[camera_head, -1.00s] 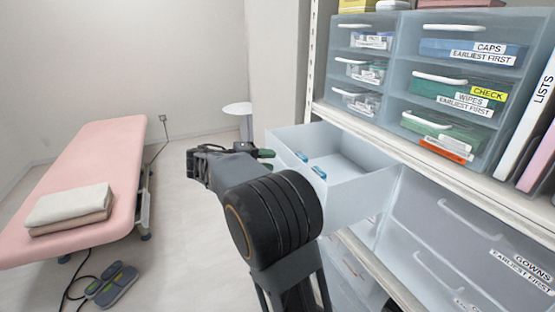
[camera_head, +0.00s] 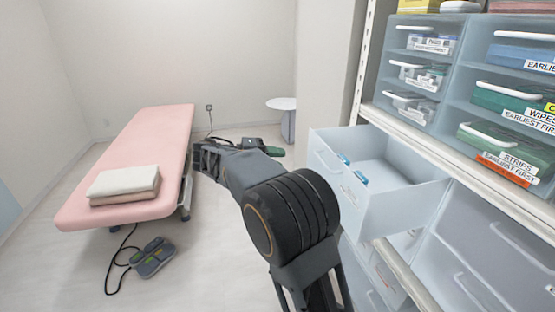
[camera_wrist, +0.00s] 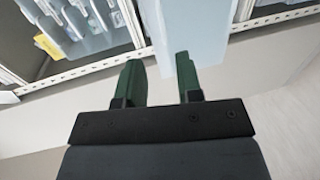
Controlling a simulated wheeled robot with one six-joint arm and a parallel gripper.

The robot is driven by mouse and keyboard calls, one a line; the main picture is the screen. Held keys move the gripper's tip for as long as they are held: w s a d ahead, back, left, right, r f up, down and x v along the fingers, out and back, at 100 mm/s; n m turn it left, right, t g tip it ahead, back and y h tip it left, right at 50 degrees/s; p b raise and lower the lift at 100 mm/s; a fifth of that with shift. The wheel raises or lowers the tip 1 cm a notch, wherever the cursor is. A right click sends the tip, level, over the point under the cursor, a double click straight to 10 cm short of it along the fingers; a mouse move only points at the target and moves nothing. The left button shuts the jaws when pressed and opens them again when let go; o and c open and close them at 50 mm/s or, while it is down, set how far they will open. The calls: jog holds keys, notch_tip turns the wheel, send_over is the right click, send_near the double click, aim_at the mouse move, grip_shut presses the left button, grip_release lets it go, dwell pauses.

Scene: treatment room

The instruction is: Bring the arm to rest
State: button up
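My gripper (camera_wrist: 160,82) shows in the wrist view with its two green fingers apart and nothing between them. In the head view my gripper (camera_head: 262,148) is at the end of my dark arm, left of the open drawer and in the air. The arm stretches forward over the floor between the pink couch and the shelving. The gap between the fingers cannot be made out in the head view.
An open drawer (camera_head: 385,208) juts out close to the right of my arm, with small blue-capped items inside. Shelving with labelled drawers (camera_head: 513,165) fills the right. A pink couch (camera_head: 150,125) with folded towels (camera_head: 124,182), a foot pedal (camera_head: 153,257) and a round white table (camera_head: 283,104) stand left and behind.

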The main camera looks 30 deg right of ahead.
jog(key=s+a+f+n+t+y+p, duration=0.3)
jog(key=s+a+f+n+y+p, duration=0.15)
jog(key=f+y, duration=0.35)
jog(key=s+a+r+m+t+y+p, duration=0.1)
jog(key=s+a+r+t+y+p, duration=0.1)
jog(key=s+r+p, duration=0.5)
jog(key=s+a+r+m+t+y+p, duration=0.1)
jog(key=s+a+r+t+y+p, duration=0.1)
jog(key=s+a+r+y+p, duration=0.2)
jog(key=s+r+y+p, duration=0.1)
jog(key=s+r+p, duration=0.1)
jog(key=s+p, duration=0.1)
jog(key=shift+a+r+p, duration=0.15)
jog(key=shift+r+p, duration=0.2)
jog(key=shift+p, duration=0.3)
jog(key=shift+s, duration=0.1)
dwell(1.5)
